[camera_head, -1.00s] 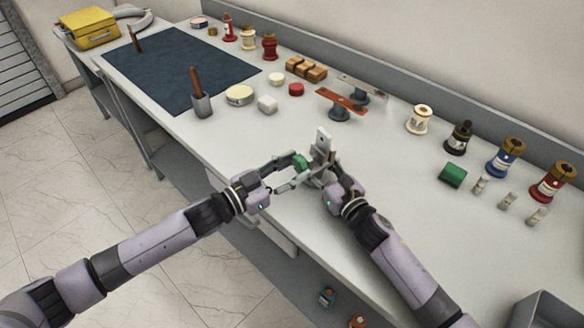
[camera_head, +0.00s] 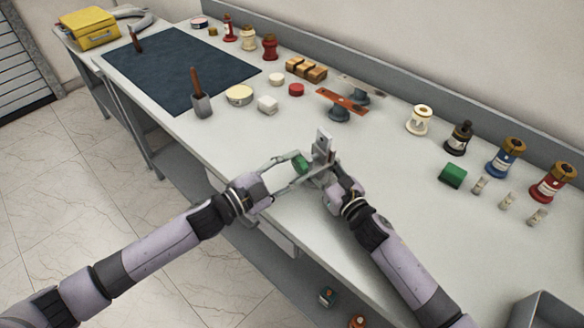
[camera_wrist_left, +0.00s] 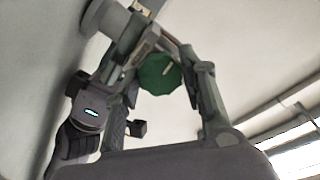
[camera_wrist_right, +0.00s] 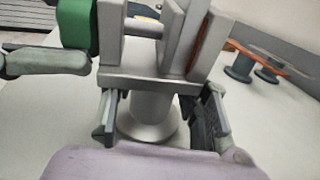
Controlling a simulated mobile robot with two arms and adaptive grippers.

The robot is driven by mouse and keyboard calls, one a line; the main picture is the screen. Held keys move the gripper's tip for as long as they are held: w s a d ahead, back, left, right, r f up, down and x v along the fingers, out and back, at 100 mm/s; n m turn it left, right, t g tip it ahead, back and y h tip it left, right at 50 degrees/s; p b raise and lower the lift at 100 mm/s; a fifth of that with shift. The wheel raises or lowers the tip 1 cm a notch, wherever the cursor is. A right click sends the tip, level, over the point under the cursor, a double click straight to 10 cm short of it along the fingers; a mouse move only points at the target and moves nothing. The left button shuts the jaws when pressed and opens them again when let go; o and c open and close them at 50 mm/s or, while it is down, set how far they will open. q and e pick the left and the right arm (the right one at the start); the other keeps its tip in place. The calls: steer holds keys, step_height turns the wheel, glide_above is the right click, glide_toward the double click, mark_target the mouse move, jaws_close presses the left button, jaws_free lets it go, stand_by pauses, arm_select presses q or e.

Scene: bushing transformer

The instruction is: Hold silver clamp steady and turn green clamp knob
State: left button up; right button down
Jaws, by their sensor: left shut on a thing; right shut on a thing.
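The silver clamp (camera_head: 323,145) stands upright near the front edge of the workbench. My right gripper (camera_wrist_right: 158,110) is shut on the clamp's round grey post (camera_wrist_right: 150,112), one finger on each side, below its flat plate. The green clamp knob (camera_head: 301,164) sticks out of the clamp's left side on a short shaft. My left gripper (camera_wrist_left: 180,65) comes from the left and has its fingers on either side of the knob, shut on it. The knob shows faceted with a pale mark in the left wrist view (camera_wrist_left: 160,74). The exact finger contact is partly hidden.
An orange bar (camera_head: 342,100) on grey posts stands behind the clamp. A green block (camera_head: 452,175), several small fittings and several coloured bushings stand to the right. A dark blue mat (camera_head: 180,68) lies at the left. The bench around the clamp is mostly clear.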

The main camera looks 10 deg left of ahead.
arm_select(q)
steer(key=shift+a+m, duration=0.1)
steer(key=shift+m, duration=0.4)
arm_select(e)
steer(key=shift+r, duration=0.15)
arm_select(q)
steer(key=o, duration=1.2)
steer(key=v, duration=1.2)
arm_select(e)
steer(key=c, duration=0.8)
jaws_free()
